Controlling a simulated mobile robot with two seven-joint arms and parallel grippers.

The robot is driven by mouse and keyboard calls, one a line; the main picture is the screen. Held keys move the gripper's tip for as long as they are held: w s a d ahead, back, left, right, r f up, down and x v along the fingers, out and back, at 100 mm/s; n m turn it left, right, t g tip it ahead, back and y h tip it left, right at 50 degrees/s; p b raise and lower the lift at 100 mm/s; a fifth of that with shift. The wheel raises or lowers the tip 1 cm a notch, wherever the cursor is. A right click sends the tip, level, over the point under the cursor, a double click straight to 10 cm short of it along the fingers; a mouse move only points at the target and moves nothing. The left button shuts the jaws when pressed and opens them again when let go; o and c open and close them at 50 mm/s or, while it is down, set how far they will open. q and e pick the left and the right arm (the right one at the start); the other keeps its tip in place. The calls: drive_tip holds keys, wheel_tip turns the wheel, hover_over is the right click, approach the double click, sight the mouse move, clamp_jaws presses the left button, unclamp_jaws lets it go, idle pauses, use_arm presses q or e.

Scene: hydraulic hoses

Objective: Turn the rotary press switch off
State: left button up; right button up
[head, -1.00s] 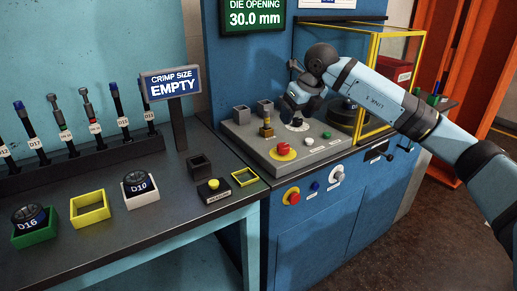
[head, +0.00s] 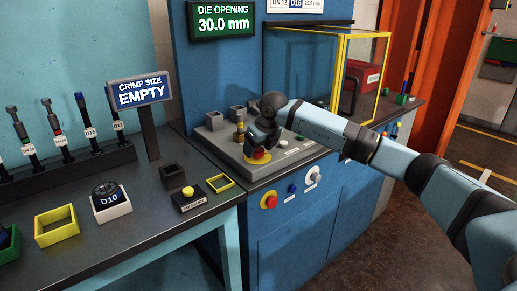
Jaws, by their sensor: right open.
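The press cabinet (head: 330,215) has a sloped grey control panel (head: 235,166) on top. A red mushroom button (head: 261,157) on a yellow base sits on this panel. My right gripper (head: 258,146) is open, pointing down, just above or at this button; I cannot tell whether they touch. The gripper and wrist cover part of the panel behind it. On the cabinet's front are a red-and-yellow knob (head: 269,200), a blue button (head: 292,188) and a light grey rotary knob (head: 313,174). No readable label tells which is the press switch. My left gripper is not in view.
A yellow-framed clear guard (head: 340,70) stands behind my right arm. The dark bench (head: 120,235) at left holds a D10 die (head: 106,194), a yellow tray (head: 56,225) and a yellow button box (head: 188,199). A sign (head: 141,91) reads "CRIMP SIZE EMPTY".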

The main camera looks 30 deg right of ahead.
drive_tip(key=c, duration=0.9)
drive_tip(key=n+y+p, duration=0.1)
drive_tip(key=n, duration=0.3)
drive_tip(key=shift+d+r+g+p, duration=0.1)
drive_tip(key=shift+g+p, duration=0.2)
drive_tip(key=n+y, duration=0.1)
drive_tip(key=n, duration=0.1)
drive_tip(key=n+g+y+p, duration=0.1)
drive_tip(key=n, duration=0.2)
drive_tip(key=shift+w, duration=0.1)
drive_tip(key=n+g, duration=0.1)
drive_tip(key=n, duration=0.1)
drive_tip(key=n+y, duration=0.1)
drive_tip(key=n, duration=0.1)
drive_tip(key=shift+w+n+g+p, duration=0.1)
drive_tip(key=shift+n+g+p, duration=0.25)
drive_tip(key=shift+n+g, duration=0.85)
drive_tip(key=shift+n, duration=1.2)
